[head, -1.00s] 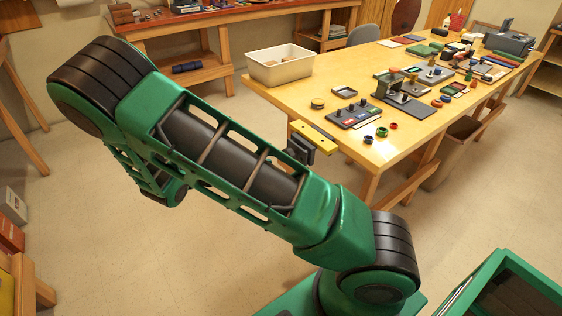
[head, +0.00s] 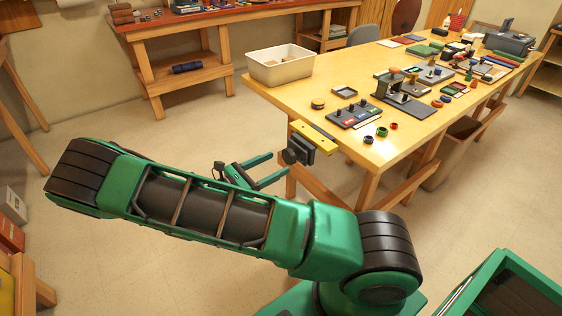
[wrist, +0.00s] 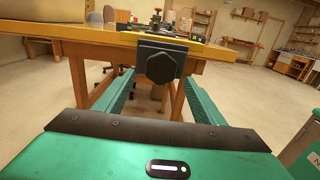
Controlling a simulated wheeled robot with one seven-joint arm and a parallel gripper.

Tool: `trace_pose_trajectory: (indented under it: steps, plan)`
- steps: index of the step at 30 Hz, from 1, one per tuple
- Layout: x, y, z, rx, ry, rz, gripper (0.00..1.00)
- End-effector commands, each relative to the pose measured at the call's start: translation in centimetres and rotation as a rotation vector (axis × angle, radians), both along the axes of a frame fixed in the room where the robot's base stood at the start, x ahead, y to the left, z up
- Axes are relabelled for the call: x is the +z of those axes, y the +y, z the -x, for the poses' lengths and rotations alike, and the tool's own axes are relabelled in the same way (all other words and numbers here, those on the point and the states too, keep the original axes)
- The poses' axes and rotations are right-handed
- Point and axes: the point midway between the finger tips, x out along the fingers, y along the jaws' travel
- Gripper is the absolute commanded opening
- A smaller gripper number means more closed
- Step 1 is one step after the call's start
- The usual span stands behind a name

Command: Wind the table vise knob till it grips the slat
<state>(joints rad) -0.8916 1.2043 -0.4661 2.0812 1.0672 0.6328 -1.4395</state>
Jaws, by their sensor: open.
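The table vise (head: 303,147) is a dark block on the table's near left edge. Its dark faceted knob (head: 291,157) faces my gripper, and in the wrist view the knob (wrist: 160,67) is near the middle. The yellow slat (head: 318,136) lies along the vise at the edge; it also shows in the wrist view (wrist: 100,35). I cannot tell whether the jaw touches it. My gripper (head: 280,163) is open and empty, pointing at the knob. In the wrist view its fingertips (wrist: 158,77) are either side of the knob, apparently just short of it.
The wooden table (head: 290,98) carries a white bin (head: 280,65), a switch panel (head: 355,115) and many small parts. A table leg (wrist: 78,80) stands below the vise on the left.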

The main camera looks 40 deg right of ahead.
Motion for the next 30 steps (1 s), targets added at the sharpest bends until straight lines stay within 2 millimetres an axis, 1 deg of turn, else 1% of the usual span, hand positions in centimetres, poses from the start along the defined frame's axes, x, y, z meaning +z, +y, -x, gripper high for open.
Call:
trace_pose_trajectory:
  steps: [1,3,6,9,13,20,21,23,24,26,30]
  plan:
    - [0.0,-1.0,0.0,-0.003,0.001,0.001,0.63]
    - [0.0,-2.0,0.0,-0.002,0.002,0.001,0.63]
    - [0.0,-3.1,-0.1,-0.002,0.0,0.001,0.63]
    - [0.0,-3.9,-0.1,-0.001,0.0,0.0,0.63]
    - [0.0,-4.3,-0.1,0.0,0.0,-0.001,0.63]
    - [0.0,-4.4,-0.1,0.0,0.0,-0.001,0.63]
    - [0.0,-4.4,-0.1,0.0,0.0,-0.001,0.58]
    - [0.0,-4.4,-0.1,0.0,0.0,-0.001,0.44]
    - [0.0,-4.4,-0.1,0.0,0.0,-0.001,0.34]
    - [0.0,-4.4,-0.1,0.0,0.0,-0.001,0.22]
    - [0.0,-4.4,-0.2,0.001,-0.002,-0.001,0.22]
